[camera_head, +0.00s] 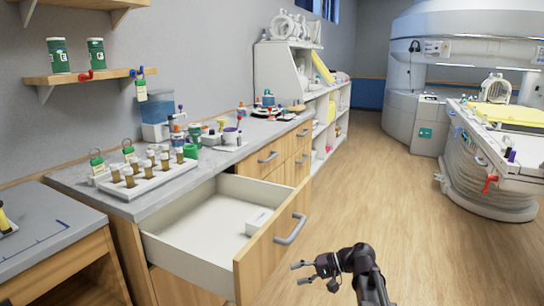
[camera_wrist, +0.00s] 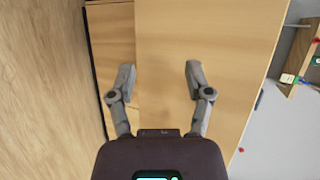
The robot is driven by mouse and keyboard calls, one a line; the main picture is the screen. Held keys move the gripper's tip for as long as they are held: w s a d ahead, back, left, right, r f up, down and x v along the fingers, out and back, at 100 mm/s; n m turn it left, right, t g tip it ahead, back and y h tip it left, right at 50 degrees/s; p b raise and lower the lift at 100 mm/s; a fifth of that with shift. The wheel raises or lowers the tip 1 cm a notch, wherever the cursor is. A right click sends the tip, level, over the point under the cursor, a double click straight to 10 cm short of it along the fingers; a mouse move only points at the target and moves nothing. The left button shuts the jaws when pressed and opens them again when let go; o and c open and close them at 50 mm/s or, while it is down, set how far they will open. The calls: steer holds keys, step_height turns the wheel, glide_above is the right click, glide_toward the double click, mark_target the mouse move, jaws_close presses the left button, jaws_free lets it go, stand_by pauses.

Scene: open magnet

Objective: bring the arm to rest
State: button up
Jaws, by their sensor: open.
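My gripper (camera_head: 300,273) is low at the bottom of the head view, in front and to the right of the open drawer (camera_head: 200,255). Its two fingers point left toward the drawer front (camera_head: 272,250) and are spread apart with nothing between them. In the wrist view my gripper (camera_wrist: 159,76) also shows open and empty, facing a plain wooden panel (camera_wrist: 205,60). The distance to the panel is hard to judge. My forearm runs down out of the head view at the bottom.
The pulled-out drawer holds a small white box (camera_head: 259,220); its handle (camera_head: 291,229) sticks out near my gripper. The counter carries a vial rack (camera_head: 148,181) and several bottles. The wooden floor (camera_head: 370,205) to the right is clear up to the scanner bed (camera_head: 490,180).

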steer(key=s+d+f+n+h, duration=0.2)
steer(key=s+d+f+h, duration=0.8)
steer(key=h, duration=0.4)
step_height(320, 180, up, 26)
steer(key=a+p, duration=0.1)
steer(key=p, duration=2.7)
steer(key=shift+s+a+r+g, duration=0.15)
steer(key=shift+r+g, duration=0.05)
steer(key=shift+g, duration=0.2)
